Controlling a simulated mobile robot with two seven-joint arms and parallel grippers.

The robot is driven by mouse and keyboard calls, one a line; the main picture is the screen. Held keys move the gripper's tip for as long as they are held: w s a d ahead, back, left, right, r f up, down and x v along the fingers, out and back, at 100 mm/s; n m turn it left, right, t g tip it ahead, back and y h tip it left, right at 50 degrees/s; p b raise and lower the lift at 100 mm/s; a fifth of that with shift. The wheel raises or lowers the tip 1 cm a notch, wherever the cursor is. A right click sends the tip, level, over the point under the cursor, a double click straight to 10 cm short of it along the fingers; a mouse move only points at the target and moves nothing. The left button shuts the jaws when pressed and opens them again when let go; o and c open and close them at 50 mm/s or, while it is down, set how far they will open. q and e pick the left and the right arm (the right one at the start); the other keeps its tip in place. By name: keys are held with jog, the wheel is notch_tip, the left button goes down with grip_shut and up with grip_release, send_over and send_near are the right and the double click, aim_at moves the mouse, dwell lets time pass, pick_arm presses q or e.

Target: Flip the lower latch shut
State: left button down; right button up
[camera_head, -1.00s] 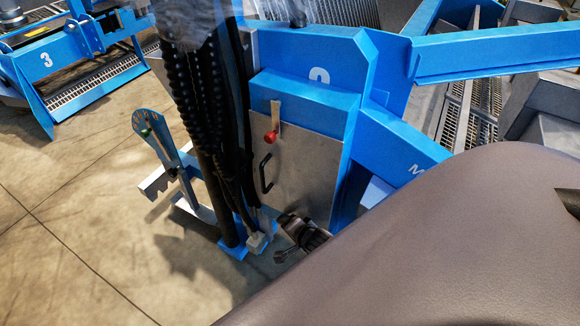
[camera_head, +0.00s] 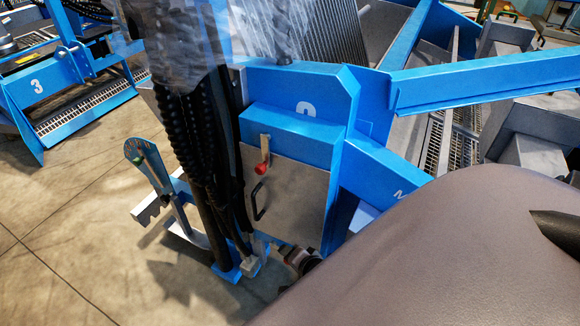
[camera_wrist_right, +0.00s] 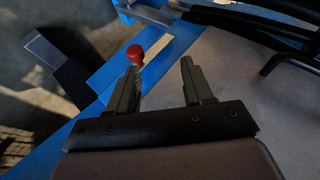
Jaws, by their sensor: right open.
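The lower latch, a pale strip (camera_wrist_right: 156,50) with a red knob (camera_wrist_right: 135,54), shows in the right wrist view, lying at the join of a blue frame and a grey panel. My right gripper (camera_wrist_right: 160,75) is open. Its left finger overlaps the knob in the picture; whether they touch I cannot tell. In the head view my right gripper (camera_head: 285,250) is at the grey panel's lower edge, and the lower latch cannot be made out there. The upper latch (camera_head: 264,155), also red-knobbed, points down onto the panel (camera_head: 295,200). My left gripper is not seen.
A black handle (camera_head: 259,200) sticks out from the panel's left part. Thick black hoses (camera_head: 200,150) hang left of it. A blue-topped lever stand (camera_head: 150,165) is on the floor farther left. Open concrete floor (camera_head: 80,230) lies at lower left.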

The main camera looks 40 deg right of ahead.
dwell(0.4)
